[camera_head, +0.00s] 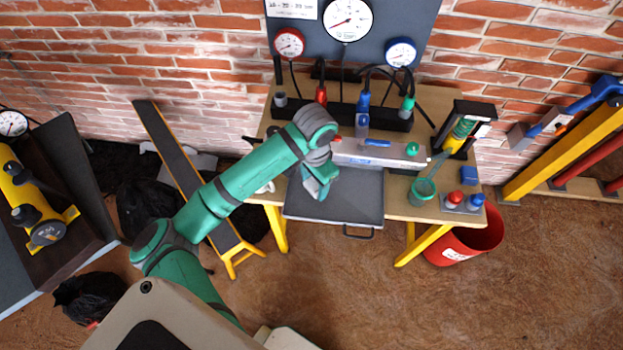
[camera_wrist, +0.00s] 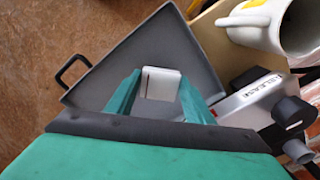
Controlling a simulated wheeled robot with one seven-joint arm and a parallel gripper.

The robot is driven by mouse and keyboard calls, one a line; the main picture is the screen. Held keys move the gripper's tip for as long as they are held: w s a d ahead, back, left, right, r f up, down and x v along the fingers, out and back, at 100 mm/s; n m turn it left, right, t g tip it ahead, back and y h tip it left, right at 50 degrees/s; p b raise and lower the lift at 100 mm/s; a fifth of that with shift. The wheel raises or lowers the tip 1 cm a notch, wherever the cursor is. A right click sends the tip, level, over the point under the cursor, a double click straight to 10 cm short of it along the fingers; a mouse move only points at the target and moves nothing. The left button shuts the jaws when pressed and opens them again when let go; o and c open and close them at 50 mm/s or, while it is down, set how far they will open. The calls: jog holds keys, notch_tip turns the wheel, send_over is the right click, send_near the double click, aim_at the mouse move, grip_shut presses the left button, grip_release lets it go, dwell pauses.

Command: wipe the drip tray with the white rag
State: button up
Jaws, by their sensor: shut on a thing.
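The drip tray (camera_head: 358,205) is a flat dark grey tray with a front handle, at the front middle of the workbench. It also shows in the wrist view (camera_wrist: 93,92). My gripper (camera_head: 319,190) is over the left part of the tray, pointing down. In the wrist view my gripper's green fingers (camera_wrist: 160,92) are shut on a small white block-like thing, which I take to be the white rag (camera_wrist: 161,80). The rag is over the tray; I cannot tell whether it touches the surface. In the head view my gripper hides the rag.
A grey housing (camera_head: 378,152) marked RELEASE stands behind the tray. A white mug (camera_wrist: 252,30) is beside the tray. A red bucket (camera_head: 468,240) is on the floor.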

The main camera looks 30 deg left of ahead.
jog(key=shift+w+r, duration=0.1)
jog(key=shift+r, duration=0.75)
jog(key=shift+s+a+r, duration=0.1)
jog(key=shift+s+r, duration=0.05)
jog(key=shift+r, duration=0.25)
jog(key=shift+s+a+r, duration=0.1)
jog(key=shift+r, duration=0.3)
jog(key=shift+d+r, duration=0.15)
jog(key=shift+r, duration=0.7)
